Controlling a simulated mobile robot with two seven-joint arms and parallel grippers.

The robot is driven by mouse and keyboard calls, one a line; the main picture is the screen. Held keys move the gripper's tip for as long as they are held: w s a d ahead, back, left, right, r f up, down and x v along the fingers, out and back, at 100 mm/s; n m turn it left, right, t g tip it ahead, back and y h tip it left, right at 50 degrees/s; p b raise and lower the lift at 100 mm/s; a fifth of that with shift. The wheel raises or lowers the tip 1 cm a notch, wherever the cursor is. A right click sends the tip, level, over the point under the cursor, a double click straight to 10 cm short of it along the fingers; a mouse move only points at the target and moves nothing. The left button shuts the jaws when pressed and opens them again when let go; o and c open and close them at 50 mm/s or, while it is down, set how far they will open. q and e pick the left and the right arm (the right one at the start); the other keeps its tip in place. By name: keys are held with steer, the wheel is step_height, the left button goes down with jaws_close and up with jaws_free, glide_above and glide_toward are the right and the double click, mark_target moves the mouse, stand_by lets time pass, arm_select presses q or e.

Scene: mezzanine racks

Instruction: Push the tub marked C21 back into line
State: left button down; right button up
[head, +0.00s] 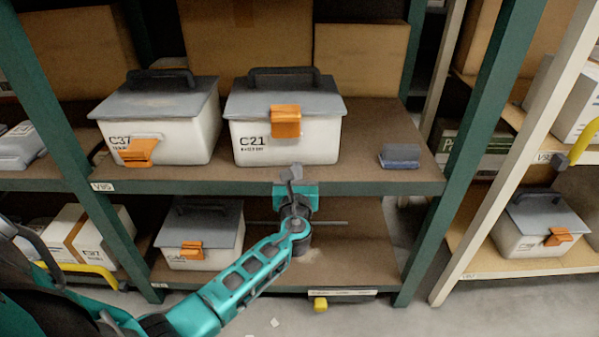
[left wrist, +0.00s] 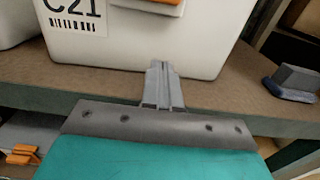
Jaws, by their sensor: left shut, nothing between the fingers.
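The tub marked C21 (head: 312,146) is white with a grey lid, a dark handle and an orange latch. It stands upright on the upper shelf (head: 370,180), right of the tub marked C37 (head: 190,137). My left gripper (head: 291,174) is shut and empty at the shelf's front edge, just below the front of C21. In the left wrist view its closed fingers (left wrist: 158,75) point at the lower front of C21 (left wrist: 120,45). I cannot tell whether they touch it. My right gripper is not in view.
A small grey-blue block (head: 399,156) lies on the shelf to the right of C21. Cardboard boxes (head: 360,60) stand behind the tubs. Green rack posts (head: 465,130) flank the bay. Another lidded tub (head: 203,235) stands on the lower shelf.

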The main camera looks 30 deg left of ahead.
arm_select(q)
steer(key=p+v, duration=0.2)
steer(key=v, duration=0.8)
steer(key=shift+s+d, duration=0.2)
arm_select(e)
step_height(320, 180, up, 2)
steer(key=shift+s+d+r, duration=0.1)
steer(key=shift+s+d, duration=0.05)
arm_select(q)
steer(key=s+d+f+n+g+h, duration=0.4)
steer(key=s+d+f+n+h, duration=0.6)
steer(key=n, duration=0.9)
steer(key=s+d+r+n+h, duration=0.25)
steer(key=s+d+n, duration=0.2)
steer(key=n, duration=0.35)
steer(key=s+a+r+y+p, duration=0.1)
steer(key=s+a+r+p, duration=0.1)
steer(key=r+p, duration=0.7)
steer(key=a+p, duration=0.1)
steer(key=p, duration=0.3)
steer(key=shift+s+a+g, duration=0.15)
steer(key=shift+a+g, duration=0.15)
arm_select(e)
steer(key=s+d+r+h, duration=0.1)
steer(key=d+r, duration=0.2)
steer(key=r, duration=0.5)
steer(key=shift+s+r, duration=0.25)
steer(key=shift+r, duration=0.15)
arm_select(q)
steer(key=shift+r, duration=0.1)
